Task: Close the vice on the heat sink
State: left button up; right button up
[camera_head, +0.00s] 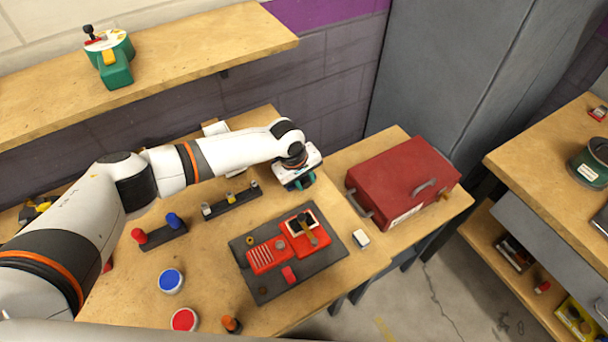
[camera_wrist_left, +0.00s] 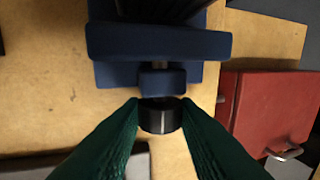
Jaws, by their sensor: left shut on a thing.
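The blue vice (camera_wrist_left: 158,42) is at the top of the left wrist view. Its wide jaw bar, a metal screw rod and a small block show. A dark finned piece, which looks like the heat sink (camera_wrist_left: 165,9), lies beyond the bar, cut off by the top edge. Whether the jaw touches it I cannot tell. My left gripper (camera_wrist_left: 160,117) has its green fingers shut on the black vice knob (camera_wrist_left: 160,112) at the near end of the screw. In the head view my left gripper (camera_head: 300,181) and wrist hide the vice. My right gripper is not in view.
A red metal box (camera_head: 405,178) stands right of the gripper. Blue (camera_head: 171,280) and red (camera_head: 184,320) round buttons are front left. A shelf (camera_head: 200,50) overhangs behind.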

pick_arm(q)
jog(key=shift+d+r+g+y+p, duration=0.2)
jog(key=shift+g+y+p, duration=0.15)
jog(key=shift+p, duration=0.45)
jog(key=shift+f+y, duration=0.1)
jog(key=shift+y, duration=0.25)
jog(key=shift+w+d+f+g+y, duration=0.1)
jog(key=shift+f+g+y, duration=0.1)
jog(key=shift+g+y, duration=0.25)
jog(key=y+b, duration=0.1)
jog(key=b, duration=0.1)
jog(key=g+y+b, duration=0.1)
jog(key=b, duration=0.1)
jog(key=shift+w+d+f, duration=0.15)
jog(key=shift+f, duration=0.05)
jog(key=shift+r+g+y+b, duration=0.2)
jog(key=shift+g+y+b, duration=0.35)
jog(key=shift+b, duration=0.55)
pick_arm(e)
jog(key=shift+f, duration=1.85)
pick_arm(q)
jog(key=o, duration=1)
jog(key=shift+c, duration=0.2)
jog(key=shift+r, duration=0.1)
